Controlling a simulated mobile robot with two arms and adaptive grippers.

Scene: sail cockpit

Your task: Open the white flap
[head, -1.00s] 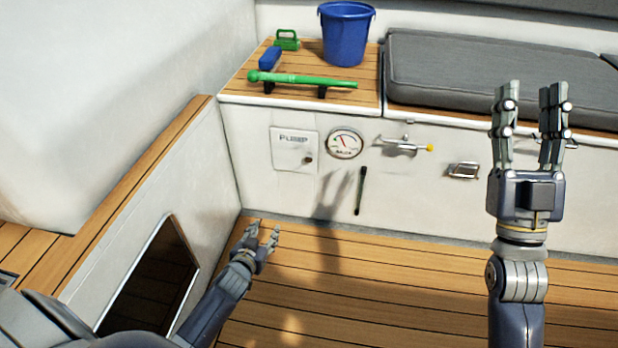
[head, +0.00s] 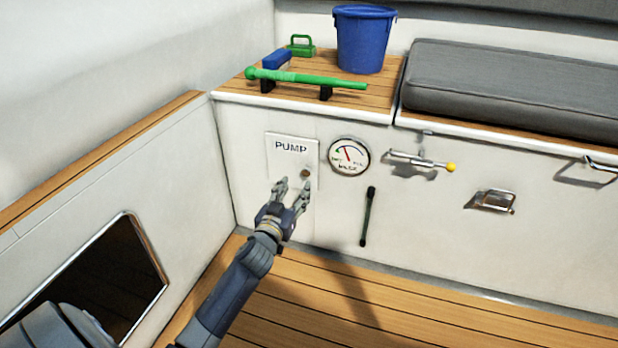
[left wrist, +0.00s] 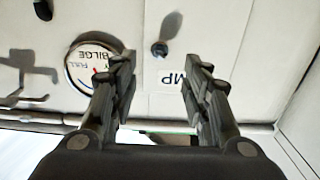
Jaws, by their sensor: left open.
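The white flap (head: 283,160), marked PUMP, is set in the white locker front left of the gauge and looks shut. A small dark round knob (head: 305,173) sits at its lower right. My left gripper (head: 293,188) is open and empty in front of the flap's lower part, just below the knob; whether it touches the flap cannot be told. In the left wrist view the knob (left wrist: 159,48) appears between the two open fingers, beyond their tips, and part of the flap (left wrist: 165,75) with the letters MP shows. My right gripper is out of view.
A round bilge gauge (head: 349,156) is right of the flap, with a dark green handle (head: 368,216) below it. A valve with a yellow tip (head: 422,160) and a metal latch (head: 491,201) are farther right. The wooden floor (head: 400,315) is clear.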

